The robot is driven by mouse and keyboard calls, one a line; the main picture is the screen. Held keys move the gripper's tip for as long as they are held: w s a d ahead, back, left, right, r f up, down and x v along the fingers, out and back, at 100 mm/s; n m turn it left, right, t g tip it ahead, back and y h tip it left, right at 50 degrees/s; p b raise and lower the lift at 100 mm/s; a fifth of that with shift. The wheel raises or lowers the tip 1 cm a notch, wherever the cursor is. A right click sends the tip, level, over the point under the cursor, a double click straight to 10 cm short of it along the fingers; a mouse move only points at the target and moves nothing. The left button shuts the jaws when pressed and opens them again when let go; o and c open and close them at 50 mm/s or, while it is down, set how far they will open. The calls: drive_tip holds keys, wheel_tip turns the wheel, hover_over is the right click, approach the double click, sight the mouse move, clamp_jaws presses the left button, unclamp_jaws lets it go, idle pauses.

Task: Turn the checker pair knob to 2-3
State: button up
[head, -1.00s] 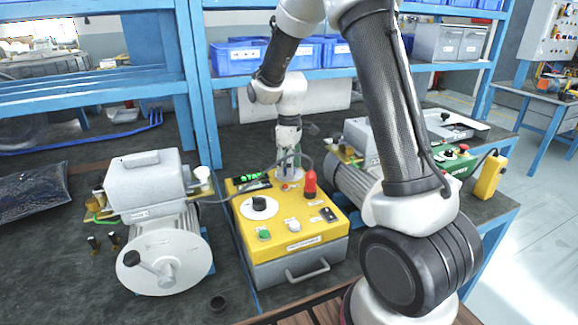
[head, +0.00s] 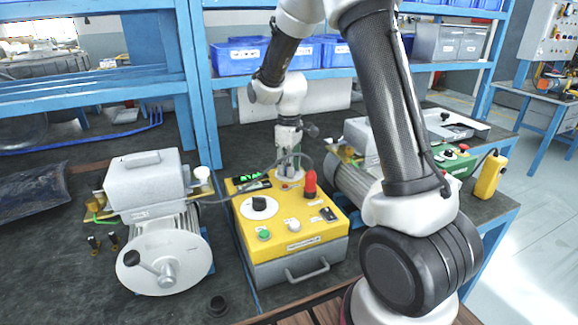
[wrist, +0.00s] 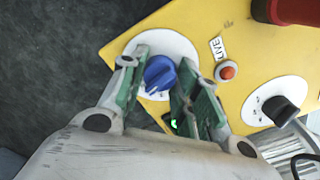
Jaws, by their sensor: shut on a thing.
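The yellow-topped checker box (head: 318,228) stands on the bench. My gripper (head: 289,175) points down at its back edge in the head view. In the wrist view, a blue knob (wrist: 160,73) on a white dial (wrist: 180,47) sits between the green pads of my gripper (wrist: 159,90), which is shut on it. The knob is hidden behind the gripper in the head view. A black knob (head: 260,203) on another white dial (head: 247,211) is nearer the front; it also shows in the wrist view (wrist: 279,110). The dial markings are too small to read.
A red part (head: 310,185) stands upright on the box, close to the gripper. An orange lamp (wrist: 227,72) labelled LIVE is beside the blue knob. A yellow handheld unit (head: 490,176) is at the right.

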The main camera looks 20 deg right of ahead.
drive_tip(key=m, duration=0.6)
idle(0.3)
drive_tip(key=shift+m, duration=0.3)
drive_tip(key=o, duration=1)
wheel_tip(320, 180, up, 12)
drive_tip(key=shift+r, duration=0.1)
